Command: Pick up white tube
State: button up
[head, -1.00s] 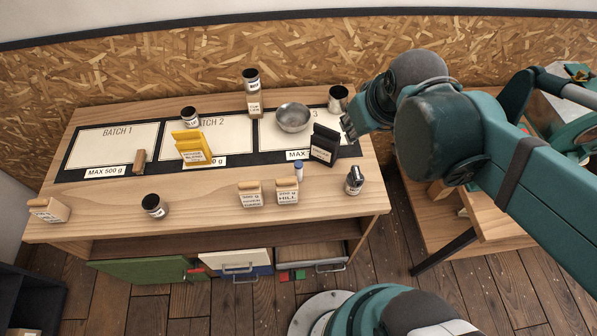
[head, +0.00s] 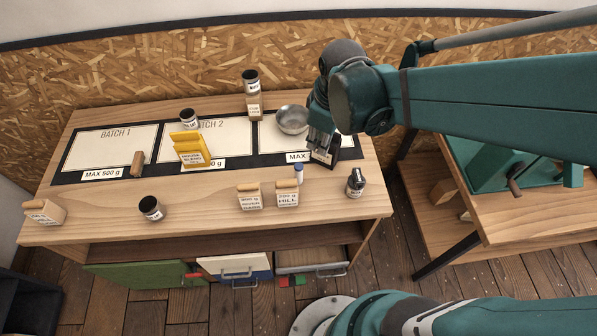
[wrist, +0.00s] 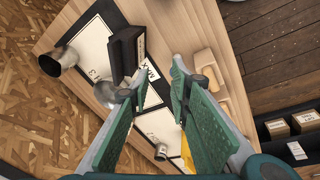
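The white tube (head: 299,174) with a blue top stands upright near the front right of the table, behind a tan labelled block. My gripper (head: 320,150) is above the table, up and to the right of the tube, in front of the black bag (head: 331,160). In the wrist view my gripper (wrist: 158,78) is open, with nothing between its two green fingers. I cannot make out the tube in the wrist view; a finger may hide it.
A metal bowl (head: 291,119) is behind my gripper. Two labelled blocks (head: 250,199) (head: 288,197) stand in front of the tube. A dark-topped jar (head: 355,183) is to its right. Clear table lies left of the tube.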

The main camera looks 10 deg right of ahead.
aim_at(299, 166)
jog(key=a+f+n, duration=0.2)
jog(key=f, duration=0.1)
jog(key=w+a+f+n+g+b, duration=0.1)
jog(key=a+f+n, duration=0.1)
jog(key=f, duration=0.2)
jog(key=a+f+n+g, duration=0.1)
jog(key=a+f+n, duration=0.1)
jog(key=f, duration=0.2)
jog(key=shift+w, duration=0.4)
jog(key=shift+f+b, duration=0.35)
jog(key=shift+f, duration=0.9)
jog(key=shift+f, duration=0.1)
jog(key=shift+f+b, duration=0.3)
jog(key=shift+f, duration=2.2)
jog(key=shift+c, duration=0.2)
jog(key=c, duration=0.4)
jog(key=shift+o, duration=0.2)
jog(key=shift+r, duration=0.2)
